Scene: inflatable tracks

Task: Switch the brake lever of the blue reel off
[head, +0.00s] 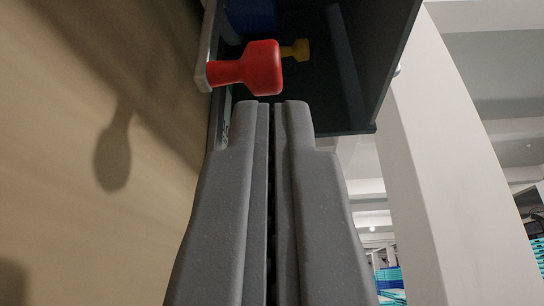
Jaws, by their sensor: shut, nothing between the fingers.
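A red knob (262,68) on a short red stem stands out from a grey metal bar (204,75) near the top of the head view; it looks like the brake lever's handle. A dark blue rounded part (250,15), perhaps the blue reel, shows at the top edge, mostly cut off. My gripper (270,104) is shut and empty. Its fingertips point up the picture and end just below the red knob; whether they touch it I cannot tell.
A smaller yellow knob (296,50) is behind the red one. A dark panel (340,70) is behind the knobs. A tan wall-like surface (100,150) with shadows fills the left. A white pillar (440,160) stands at the right, with stacked blue items (390,283) far behind.

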